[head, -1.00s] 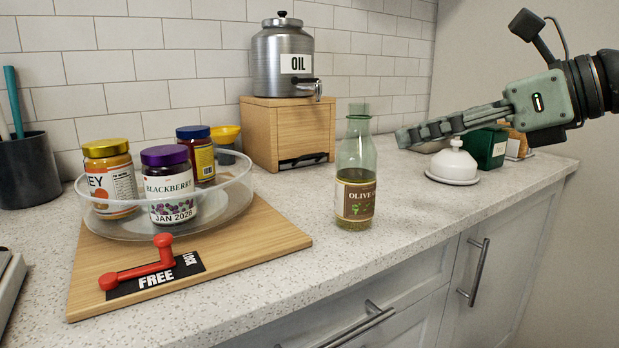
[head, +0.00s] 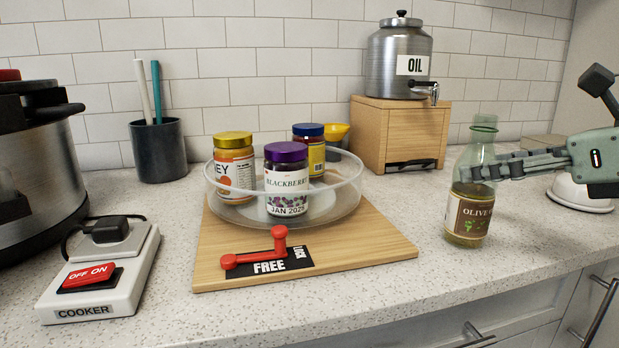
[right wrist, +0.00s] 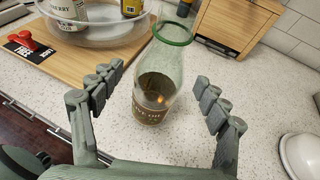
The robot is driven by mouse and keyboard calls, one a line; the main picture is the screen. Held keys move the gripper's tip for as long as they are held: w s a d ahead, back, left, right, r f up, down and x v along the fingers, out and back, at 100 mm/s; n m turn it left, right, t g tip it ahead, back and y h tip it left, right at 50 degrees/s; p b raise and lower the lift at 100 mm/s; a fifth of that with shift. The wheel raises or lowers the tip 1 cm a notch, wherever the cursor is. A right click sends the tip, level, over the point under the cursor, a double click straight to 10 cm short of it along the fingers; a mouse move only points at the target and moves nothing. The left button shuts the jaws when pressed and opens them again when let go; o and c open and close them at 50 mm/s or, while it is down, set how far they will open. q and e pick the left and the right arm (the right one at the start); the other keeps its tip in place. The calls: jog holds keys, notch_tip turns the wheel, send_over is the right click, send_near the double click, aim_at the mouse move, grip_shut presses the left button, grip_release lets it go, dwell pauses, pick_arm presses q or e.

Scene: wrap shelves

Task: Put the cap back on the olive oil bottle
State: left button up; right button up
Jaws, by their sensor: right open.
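The olive oil bottle (head: 472,215) stands upright on the counter, right of the wooden board. It is clear green glass with a dark label, and its green-ringed neck shows no separate cap. My right gripper (head: 470,172) reaches in from the right, with a finger across the bottle's upper body. In the right wrist view the bottle (right wrist: 153,95) stands between the spread fingers of the gripper (right wrist: 157,80), with visible gaps on both sides. No loose cap shows in either view. My left gripper is out of view.
A clear round tray (head: 345,198) with several jars sits on the wooden board (head: 370,262), which has a red lever (head: 255,252). The oil dispenser (head: 398,58) stands on a wooden box (head: 400,135) behind. A cooker switch (head: 92,270) and a pot (head: 40,160) are at left.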

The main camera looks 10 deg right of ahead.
jog(key=x, duration=0.3)
jog(key=c, duration=1.7)
